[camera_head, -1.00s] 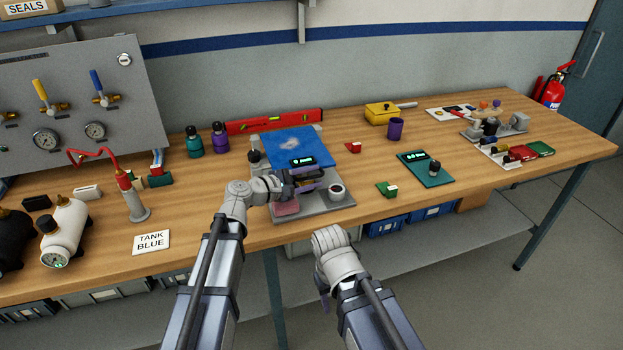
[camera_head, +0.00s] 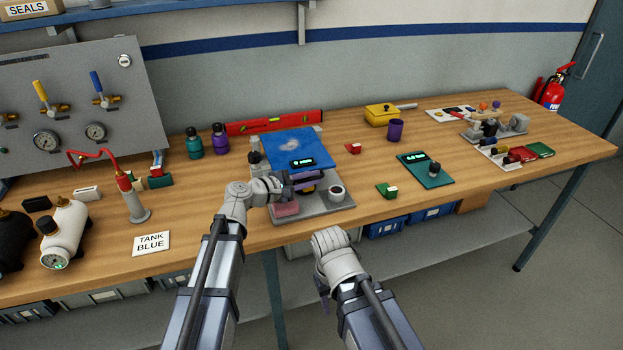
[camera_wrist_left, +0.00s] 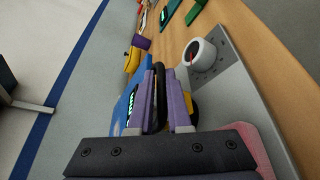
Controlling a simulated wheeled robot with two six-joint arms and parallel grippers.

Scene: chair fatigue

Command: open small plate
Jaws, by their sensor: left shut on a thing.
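A small press-like device stands on a grey base (camera_head: 322,208) near the table's front. Its blue plate (camera_head: 288,142), with a pale patch and a small lit display (camera_head: 302,162), sits raised and tilted at the back. My left gripper (camera_head: 306,181) is in front of the blue plate, above the base. In the left wrist view its purple fingers (camera_wrist_left: 164,98) are shut on a dark handle (camera_wrist_left: 160,78), beside the edge of the blue plate (camera_wrist_left: 122,106). The gripper partly hides the handle's joint. My right gripper (camera_head: 323,298) hangs before the table, fingers mostly hidden.
A white cup-like part (camera_head: 337,193) and a pink block (camera_head: 287,209) are on the base beside the left gripper. A green block (camera_head: 387,190) and a teal board (camera_head: 426,170) lie to the right.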

